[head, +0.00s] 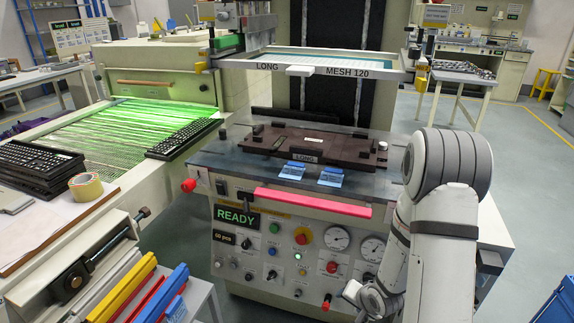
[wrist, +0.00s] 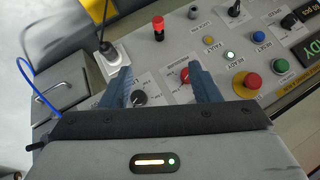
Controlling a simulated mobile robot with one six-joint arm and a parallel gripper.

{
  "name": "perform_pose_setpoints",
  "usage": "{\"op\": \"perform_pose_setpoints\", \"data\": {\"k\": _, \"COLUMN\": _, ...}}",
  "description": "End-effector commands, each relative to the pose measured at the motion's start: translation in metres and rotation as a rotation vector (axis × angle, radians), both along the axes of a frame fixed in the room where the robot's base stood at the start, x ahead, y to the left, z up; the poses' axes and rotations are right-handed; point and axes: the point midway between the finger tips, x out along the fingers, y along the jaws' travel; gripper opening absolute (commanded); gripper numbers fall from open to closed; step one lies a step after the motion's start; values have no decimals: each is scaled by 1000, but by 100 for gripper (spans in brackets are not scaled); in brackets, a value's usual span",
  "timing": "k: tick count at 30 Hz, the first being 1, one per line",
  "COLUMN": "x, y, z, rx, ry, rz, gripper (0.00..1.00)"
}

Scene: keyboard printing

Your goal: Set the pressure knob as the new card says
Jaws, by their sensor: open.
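Below two gauges (head: 337,238) on the machine front is a red knob (head: 332,267), and it also shows in the wrist view (wrist: 185,75). A black knob (wrist: 139,98) on a pale dial plate is left of it in the wrist view.
The panel has a green READY display (head: 237,217), a red emergency button on yellow (wrist: 247,84) and small coloured buttons. A red-topped lever (wrist: 158,28) and a white box with a black cable (wrist: 116,57) are near my fingers. A pink bar (head: 312,203) runs above the panel.

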Motion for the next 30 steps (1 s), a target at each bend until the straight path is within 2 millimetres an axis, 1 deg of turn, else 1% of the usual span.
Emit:
{"op": "perform_pose_setpoints", "data": {"k": 1, "x": 1, "y": -1, "z": 10, "rx": -19, "ry": 0, "rz": 7, "gripper": 56}}
{"op": "perform_pose_setpoints", "data": {"k": 8, "x": 2, "y": -9, "z": 49, "rx": -118, "ry": 9, "rz": 35, "gripper": 56}}
{"op": "perform_pose_setpoints", "data": {"k": 11, "x": 1, "y": -13, "z": 71, "rx": -167, "ry": 18, "rz": 50, "gripper": 56}}
{"op": "perform_pose_setpoints", "data": {"k": 14, "x": -2, "y": -17, "z": 99, "rx": -222, "ry": 28, "rz": 67, "gripper": 56}}
{"op": "perform_pose_setpoints", "data": {"k": 17, "x": -8, "y": -20, "z": 137, "rx": -286, "ry": 45, "rz": 90, "gripper": 56}}
{"op": "perform_pose_setpoints", "data": {"k": 18, "x": -12, "y": -21, "z": 155, "rx": -312, "ry": 56, "rz": 102, "gripper": 56}}
{"op": "perform_pose_setpoints", "data": {"k": 20, "x": -21, "y": -21, "z": 183, "rx": -347, "ry": 74, "rz": 119, "gripper": 56}}
{"op": "perform_pose_setpoints", "data": {"k": 21, "x": -28, "y": -21, "z": 200, "rx": -371, "ry": 86, "rz": 131, "gripper": 56}}
{"op": "perform_pose_setpoints", "data": {"k": 23, "x": -39, "y": -19, "z": 226, "rx": -396, "ry": 106, "rz": 153, "gripper": 56}}
{"op": "perform_pose_setpoints", "data": {"k": 24, "x": -47, "y": -18, "z": 242, "rx": -409, "ry": 120, "rz": 169, "gripper": 56}}
{"op": "perform_pose_setpoints", "data": {"k": 26, "x": -61, "y": -14, "z": 267, "rx": -424, "ry": 141, "rz": 197, "gripper": 56}}
{"op": "perform_pose_setpoints", "data": {"k": 27, "x": -70, "y": -11, "z": 282, "rx": -430, "ry": 154, "rz": 216, "gripper": 56}}
{"op": "perform_pose_setpoints", "data": {"k": 29, "x": -86, "y": -5, "z": 305, "rx": -435, "ry": 173, "rz": 248, "gripper": 56}}
{"op": "perform_pose_setpoints", "data": {"k": 30, "x": -97, "y": -1, "z": 320, "rx": -436, "ry": 184, "rz": 274, "gripper": 56}}
